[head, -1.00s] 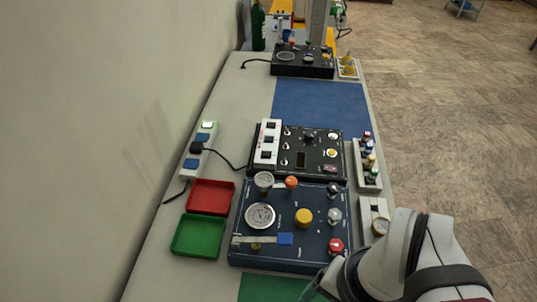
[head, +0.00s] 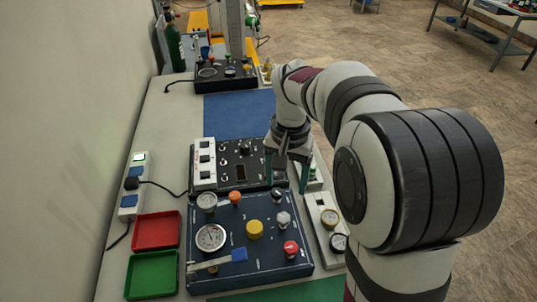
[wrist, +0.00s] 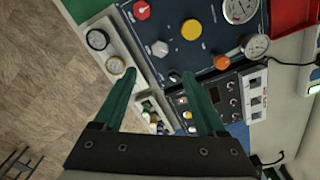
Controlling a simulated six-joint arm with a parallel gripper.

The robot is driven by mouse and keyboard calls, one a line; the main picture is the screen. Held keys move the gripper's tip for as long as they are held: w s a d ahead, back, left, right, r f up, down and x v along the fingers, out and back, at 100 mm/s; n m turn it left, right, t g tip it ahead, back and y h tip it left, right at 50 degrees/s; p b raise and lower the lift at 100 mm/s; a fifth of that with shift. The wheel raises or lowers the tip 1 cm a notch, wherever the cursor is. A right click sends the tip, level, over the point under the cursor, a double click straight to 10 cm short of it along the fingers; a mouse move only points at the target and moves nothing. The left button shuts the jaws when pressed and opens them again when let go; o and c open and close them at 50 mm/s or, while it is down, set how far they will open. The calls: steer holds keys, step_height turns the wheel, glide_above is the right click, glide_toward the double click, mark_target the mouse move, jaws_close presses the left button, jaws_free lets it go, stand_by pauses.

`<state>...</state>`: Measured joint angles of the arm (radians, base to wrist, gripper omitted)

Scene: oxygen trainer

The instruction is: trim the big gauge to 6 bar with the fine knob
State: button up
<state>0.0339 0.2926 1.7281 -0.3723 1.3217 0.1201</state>
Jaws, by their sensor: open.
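The big gauge (head: 211,237) has a white dial on the left of the blue panel (head: 265,262); its reading is too small to make out. It also shows in the wrist view (wrist: 240,10). The panel carries a yellow knob (head: 255,229), an orange knob (head: 235,197), a red knob (head: 290,248), a pale grey knob (head: 283,218) and a dark knob (head: 279,195). I cannot read which is the fine knob. My gripper (head: 286,185) is open and empty, above the panel's far right corner. In the wrist view the dark knob (wrist: 174,76) shows between the fingers, near one fingertip.
A smaller gauge (head: 207,201) stands behind the big one. A blue-ended lever (head: 238,255) crosses the panel's near left. A black panel (head: 240,165) lies behind, and a strip with gauges (head: 327,220) to the right. Red (head: 157,232) and green (head: 152,277) trays sit left.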

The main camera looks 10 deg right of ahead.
mark_target(284, 217)
step_height(284, 217, down, 13)
steer(key=shift+f, duration=0.1)
jaws_close()
stand_by(0.3)
